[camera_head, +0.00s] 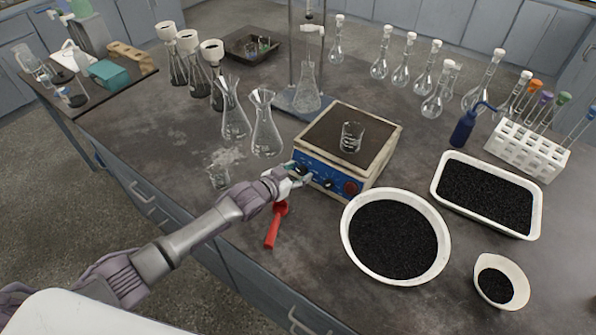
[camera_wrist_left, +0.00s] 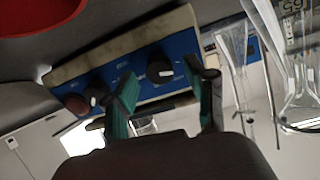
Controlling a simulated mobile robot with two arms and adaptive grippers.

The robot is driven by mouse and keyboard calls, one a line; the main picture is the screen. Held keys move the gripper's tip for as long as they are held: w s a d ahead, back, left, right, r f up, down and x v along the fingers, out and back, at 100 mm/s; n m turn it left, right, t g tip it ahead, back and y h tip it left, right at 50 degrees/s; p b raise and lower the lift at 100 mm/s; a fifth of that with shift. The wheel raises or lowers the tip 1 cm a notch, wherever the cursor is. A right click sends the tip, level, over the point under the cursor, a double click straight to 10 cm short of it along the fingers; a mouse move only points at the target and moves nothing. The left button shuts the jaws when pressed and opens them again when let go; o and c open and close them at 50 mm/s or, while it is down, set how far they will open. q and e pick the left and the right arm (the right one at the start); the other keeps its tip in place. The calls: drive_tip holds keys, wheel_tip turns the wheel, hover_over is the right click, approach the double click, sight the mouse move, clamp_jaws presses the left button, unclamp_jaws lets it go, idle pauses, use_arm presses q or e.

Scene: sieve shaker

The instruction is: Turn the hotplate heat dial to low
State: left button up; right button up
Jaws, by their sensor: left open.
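The hotplate (camera_head: 385,162) is a beige box with a dark top and a blue front panel (camera_head: 318,176). The panel carries two black dials and a red button (camera_head: 351,188). I cannot read which dial is for heat. My left gripper (camera_head: 297,175) is at the panel's left end, by the left dial. In the left wrist view, which is turned over, the open green-padded fingers (camera_wrist_left: 164,82) frame that black dial (camera_wrist_left: 160,71), whose white mark shows. I cannot tell whether they touch it. The other dial (camera_wrist_left: 96,94) is beside the left finger.
A beaker (camera_head: 352,137) stands on the hotplate. A round pan (camera_head: 347,229) of black grains is close at the right.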

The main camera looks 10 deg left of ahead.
use_arm(q)
drive_tip(key=shift+w+d+f, duration=0.15)
drive_tip(key=shift+w, duration=0.15)
drive_tip(key=shift+c, duration=0.2)
clamp_jaws()
drive_tip(key=m, duration=0.5)
drive_tip(key=shift+p, duration=0.35)
drive_tip(key=shift+m, duration=2.2)
drive_tip(key=shift+p, duration=0.3)
